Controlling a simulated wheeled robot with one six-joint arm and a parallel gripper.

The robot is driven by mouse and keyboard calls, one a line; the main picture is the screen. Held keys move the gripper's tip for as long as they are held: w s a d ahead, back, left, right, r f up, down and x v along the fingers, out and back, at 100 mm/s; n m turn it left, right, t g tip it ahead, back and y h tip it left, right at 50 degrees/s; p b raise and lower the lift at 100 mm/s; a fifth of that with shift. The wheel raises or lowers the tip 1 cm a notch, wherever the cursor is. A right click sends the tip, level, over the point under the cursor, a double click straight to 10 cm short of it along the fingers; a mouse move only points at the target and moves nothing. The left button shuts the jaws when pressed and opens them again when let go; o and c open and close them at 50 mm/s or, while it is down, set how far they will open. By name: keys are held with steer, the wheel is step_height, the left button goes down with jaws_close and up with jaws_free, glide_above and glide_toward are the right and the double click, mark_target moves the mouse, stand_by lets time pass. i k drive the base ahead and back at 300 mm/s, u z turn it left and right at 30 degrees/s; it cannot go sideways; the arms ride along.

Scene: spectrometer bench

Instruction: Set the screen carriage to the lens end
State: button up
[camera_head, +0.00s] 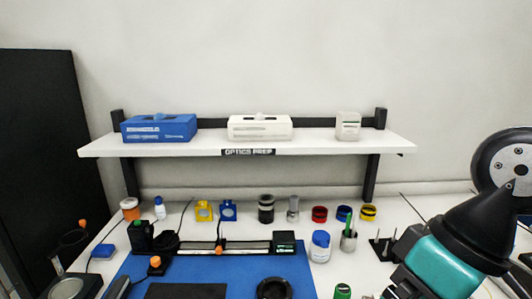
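A black rail (245,246) lies left to right along the back of a blue mat (133,269). A small carriage with an orange knob (219,250) and a thin upright sits on the rail, left of its middle. A dark box (284,240) stands at the rail's right end. Dark parts (143,238) stand at the left end, with another orange knob (155,262) in front. I cannot tell which end bears the lens. My arm shows at the right and runs down past the bottom edge; my gripper's fingers are out of view.
A white bottle with a blue lid (320,246) and a cup holding a green pen (349,239) stand right of the rail. Several small coloured mounts and cylinders line the back. A shelf (335,148) holds boxes above. A black ring (273,290) lies in front.

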mark_target(221, 243)
steer(key=z, duration=0.05)
steer(key=k, duration=0.45)
steer(key=u, duration=0.65)
steer(key=i, duration=0.9)
steer(key=u, duration=0.6)
